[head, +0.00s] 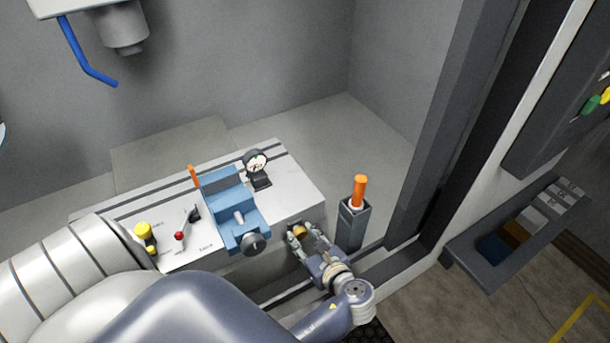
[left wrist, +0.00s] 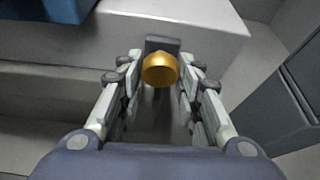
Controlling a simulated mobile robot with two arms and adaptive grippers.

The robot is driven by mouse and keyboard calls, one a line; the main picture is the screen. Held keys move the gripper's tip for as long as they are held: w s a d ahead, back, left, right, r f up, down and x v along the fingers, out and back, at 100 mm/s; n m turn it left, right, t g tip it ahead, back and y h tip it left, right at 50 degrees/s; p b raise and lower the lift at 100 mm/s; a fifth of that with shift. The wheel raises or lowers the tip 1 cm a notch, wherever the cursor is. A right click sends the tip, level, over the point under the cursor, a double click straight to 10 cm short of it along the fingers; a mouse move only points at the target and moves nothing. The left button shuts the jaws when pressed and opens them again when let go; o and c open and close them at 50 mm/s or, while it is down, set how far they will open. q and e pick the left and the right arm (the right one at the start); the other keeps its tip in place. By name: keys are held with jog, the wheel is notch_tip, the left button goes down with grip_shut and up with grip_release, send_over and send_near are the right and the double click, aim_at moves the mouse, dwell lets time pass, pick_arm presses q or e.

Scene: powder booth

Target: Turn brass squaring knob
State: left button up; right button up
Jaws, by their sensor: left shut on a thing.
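The brass squaring knob (head: 299,231) sits on the front side of the white machine bed, right of the blue vise. In the left wrist view the round brass knob (left wrist: 160,69) shows in front of a dark square mount (left wrist: 162,45). My left gripper (head: 304,238) has its fingers on both sides of the knob and is shut on it. The fingers (left wrist: 160,88) also show in the left wrist view. The fingers hide part of the knob's sides. My right gripper is in neither view.
A blue vise (head: 228,205) with a dark knob (head: 254,244) stands left of my gripper. A dial gauge (head: 256,166) is on the bed (head: 298,192). A grey post (head: 352,226) with an orange-handled tool (head: 359,190) stands close on the right. A shelf (head: 484,271) is farther right.

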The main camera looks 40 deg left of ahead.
pick_arm(q)
jog(key=shift+s+a+n+t, duration=0.1)
jog(key=shift+n+t, duration=0.6)
jog(key=shift+n, duration=0.2)
jog(key=shift+n+t+h, duration=0.3)
jog(key=shift+n+t, duration=0.2)
jog(key=shift+n, duration=0.3)
jog(key=o, duration=1.1)
jog(key=shift+a, duration=0.1)
jog(key=shift+c, duration=0.2)
jog(key=v, duration=0.7)
jog(key=shift+s, duration=0.2)
